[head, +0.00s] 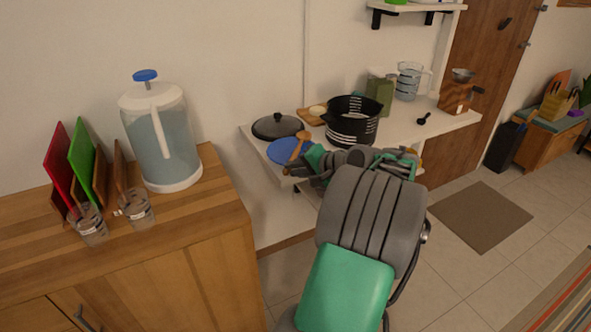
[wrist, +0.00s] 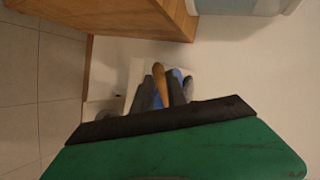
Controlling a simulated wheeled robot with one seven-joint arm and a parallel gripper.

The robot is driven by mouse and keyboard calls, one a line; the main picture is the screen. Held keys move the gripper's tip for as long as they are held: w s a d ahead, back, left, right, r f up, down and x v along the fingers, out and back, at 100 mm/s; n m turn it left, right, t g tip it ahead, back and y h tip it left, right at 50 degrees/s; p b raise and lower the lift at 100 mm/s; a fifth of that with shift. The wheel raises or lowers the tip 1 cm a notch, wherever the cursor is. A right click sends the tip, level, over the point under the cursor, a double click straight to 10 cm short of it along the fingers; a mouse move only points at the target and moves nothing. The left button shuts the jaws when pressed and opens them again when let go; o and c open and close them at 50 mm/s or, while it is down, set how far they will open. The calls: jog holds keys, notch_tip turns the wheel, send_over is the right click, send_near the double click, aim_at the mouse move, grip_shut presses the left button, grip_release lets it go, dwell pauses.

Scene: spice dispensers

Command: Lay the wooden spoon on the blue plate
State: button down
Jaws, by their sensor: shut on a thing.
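The wooden spoon (head: 299,147) is in my gripper (head: 290,170), over the blue plate in the head view. The plate (head: 281,151) lies near the front edge of the white counter, and the spoon and my gripper cover part of it. In the wrist view the spoon (wrist: 160,82) sticks out between the two dark fingers of my gripper (wrist: 161,90). A bit of the blue plate (wrist: 178,74) shows behind it there. I cannot tell whether the spoon touches the plate.
A dark lidded pan (head: 277,126) stands behind the plate. A black pot (head: 352,121) is to the right, with a small wooden board (head: 309,117) beside it. A wooden cabinet (head: 215,215) with a water dispenser (head: 162,140) stands to the left.

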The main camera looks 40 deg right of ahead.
jog(key=c, duration=1.3)
grip_release()
jog(key=a+p+v, duration=0.1)
jog(key=v, duration=1.1)
jog(key=w+a+f+n+g+y, duration=0.1)
jog(key=w+a+f+n+g, duration=0.2)
jog(key=a, duration=0.6)
jog(key=w+a+f+n+g, duration=0.25)
jog(key=w+a, duration=0.25)
jog(key=a, duration=0.4)
jog(key=s+a+f+n+g, duration=0.1)
jog(key=s+a+f+n, duration=0.1)
jog(key=s+a+n, duration=0.1)
jog(key=s+a+f+n+g+h, duration=0.1)
jog(key=s+a+f+n+g, duration=0.1)
jog(key=s+a, duration=0.3)
jog(key=s+a+f+n+g, duration=0.1)
jog(key=s+a+f+n, duration=0.2)
jog(key=a, duration=0.6)
jog(key=shift+s+a+f+n+h, duration=0.15)
jog(key=shift+s+n, duration=0.1)
jog(key=shift+s, duration=0.15)
jog(key=shift+s+a+f+n+h, duration=0.1)
jog(key=shift+s+n+h, duration=0.1)
jog(key=shift+s, duration=0.15)
